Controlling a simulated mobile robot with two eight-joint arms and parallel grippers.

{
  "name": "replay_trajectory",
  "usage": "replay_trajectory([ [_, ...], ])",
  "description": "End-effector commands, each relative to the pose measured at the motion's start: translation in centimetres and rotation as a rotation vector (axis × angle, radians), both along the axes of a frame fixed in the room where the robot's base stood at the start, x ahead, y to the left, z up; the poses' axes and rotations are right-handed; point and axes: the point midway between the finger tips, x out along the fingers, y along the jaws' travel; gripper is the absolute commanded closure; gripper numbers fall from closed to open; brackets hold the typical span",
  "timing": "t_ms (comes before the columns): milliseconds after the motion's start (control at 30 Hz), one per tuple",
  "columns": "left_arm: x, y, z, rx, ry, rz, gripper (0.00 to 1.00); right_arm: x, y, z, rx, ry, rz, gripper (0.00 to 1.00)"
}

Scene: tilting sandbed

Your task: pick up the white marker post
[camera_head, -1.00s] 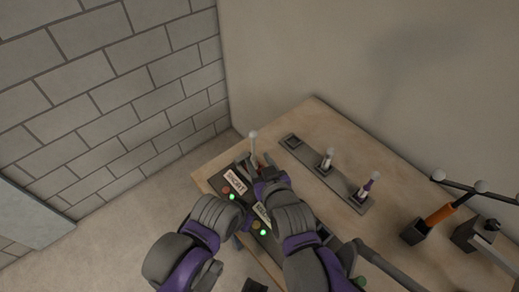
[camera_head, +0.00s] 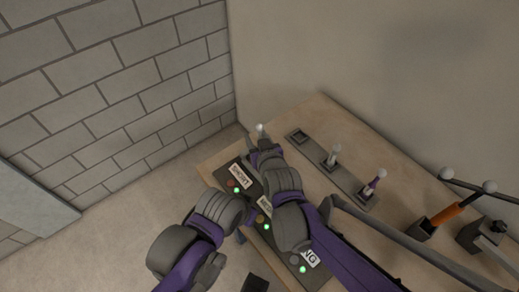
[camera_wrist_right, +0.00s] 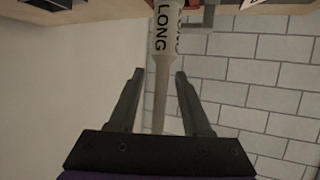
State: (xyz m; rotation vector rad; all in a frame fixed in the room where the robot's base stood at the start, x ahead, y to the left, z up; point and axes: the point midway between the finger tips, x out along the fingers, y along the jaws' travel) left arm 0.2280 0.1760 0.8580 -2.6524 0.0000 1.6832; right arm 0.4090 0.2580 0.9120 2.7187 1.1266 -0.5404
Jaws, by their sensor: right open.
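A white marker post with a round white top (camera_head: 260,128) stands at the far left part of the table in the head view. In the right wrist view the pale post (camera_wrist_right: 160,60) runs between the two fingers, and its wider part bears the word LONG. My right gripper (camera_wrist_right: 159,74) is open, with a finger on each side of the post and visible gaps to it. In the head view my right gripper (camera_head: 262,142) covers the lower part of the post. My left arm shows at the lower middle, but its fingers do not show.
A dark rack (camera_head: 315,158) holds a white-topped peg (camera_head: 335,150) and a purple one (camera_head: 376,179); its far socket is empty. A dark panel (camera_head: 230,174) with labels and green lights lies under my right arm. An orange handle (camera_head: 446,214) stands at the right.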

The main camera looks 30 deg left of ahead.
Motion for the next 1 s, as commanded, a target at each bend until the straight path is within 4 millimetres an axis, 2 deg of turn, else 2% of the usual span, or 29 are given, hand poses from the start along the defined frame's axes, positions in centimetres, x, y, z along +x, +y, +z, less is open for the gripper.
replay_trajectory([
  [67, 0.0, 0.0, 0.0, 0.000, 0.000, 0.000, 1.00, 0.0, 0.0, 0.0, 0.000, 0.000, 0.000, 0.51],
  [333, 0.0, 0.0, 0.0, 0.000, 0.000, 0.000, 1.00, 0.0, 0.0, 0.0, 0.000, 0.000, 0.000, 1.00],
  [800, 0.0, 0.0, 0.0, 0.000, 0.000, 0.000, 1.00, 0.0, 0.0, 0.2, 0.000, 0.000, 0.000, 1.00],
  [867, 0.0, 0.0, 0.1, 0.000, 0.000, 0.000, 1.00, 0.0, 0.0, 0.6, -0.001, -0.001, 0.000, 1.00],
  [1000, 0.1, 0.0, 0.5, 0.000, -0.002, 0.000, 1.00, -0.1, -0.1, 2.8, 0.001, -0.001, 0.000, 1.00],
])
